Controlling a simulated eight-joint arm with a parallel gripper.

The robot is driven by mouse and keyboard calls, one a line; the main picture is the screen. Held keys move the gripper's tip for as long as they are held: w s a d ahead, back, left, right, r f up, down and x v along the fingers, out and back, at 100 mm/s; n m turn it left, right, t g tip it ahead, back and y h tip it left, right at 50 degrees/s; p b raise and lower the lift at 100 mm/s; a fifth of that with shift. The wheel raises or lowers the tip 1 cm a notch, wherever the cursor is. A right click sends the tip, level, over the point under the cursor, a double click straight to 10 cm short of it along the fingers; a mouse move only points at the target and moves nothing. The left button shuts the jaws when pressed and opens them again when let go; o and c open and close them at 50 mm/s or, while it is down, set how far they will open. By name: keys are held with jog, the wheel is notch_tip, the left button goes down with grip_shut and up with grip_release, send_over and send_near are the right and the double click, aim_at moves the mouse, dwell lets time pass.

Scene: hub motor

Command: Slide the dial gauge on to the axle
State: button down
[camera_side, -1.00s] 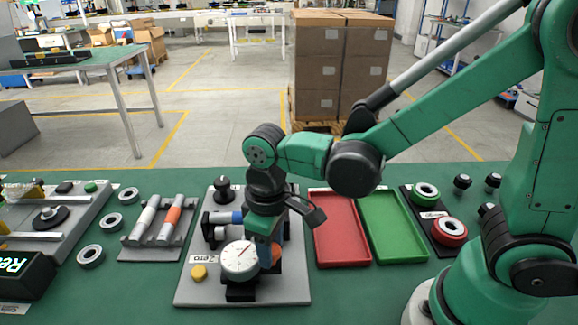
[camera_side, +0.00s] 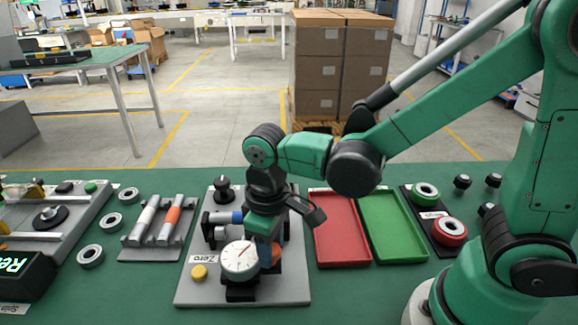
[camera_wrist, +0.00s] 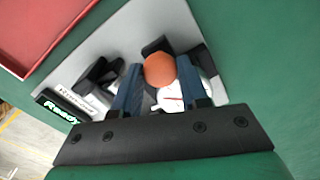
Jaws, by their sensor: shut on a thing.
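The dial gauge (camera_side: 239,260), with a round white face and a red pointer, stands upright on a black mount at the front of the grey fixture plate (camera_side: 190,290). Part of its face also shows in the wrist view (camera_wrist: 172,103). My gripper (camera_side: 264,249) points down just behind and right of the gauge. In the wrist view my gripper (camera_wrist: 160,75) has its blue fingers on either side of a round orange knob (camera_wrist: 160,69), shut on it. Gauge-to-axle contact is hidden.
A yellow button (camera_side: 199,272) and a "Zero" label sit left of the gauge. A black knob (camera_side: 223,188) stands at the plate's back. A red tray (camera_side: 340,262) and a green tray (camera_side: 400,256) lie to the right. A rack with two rods (camera_side: 158,222) lies left.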

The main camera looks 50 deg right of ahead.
dwell(0.3)
jog(key=shift+w+d, duration=1.25)
jog(key=shift+w, duration=0.05)
jog(key=shift+c, duration=2.3)
grip_release()
jog(key=shift+r, duration=2.8)
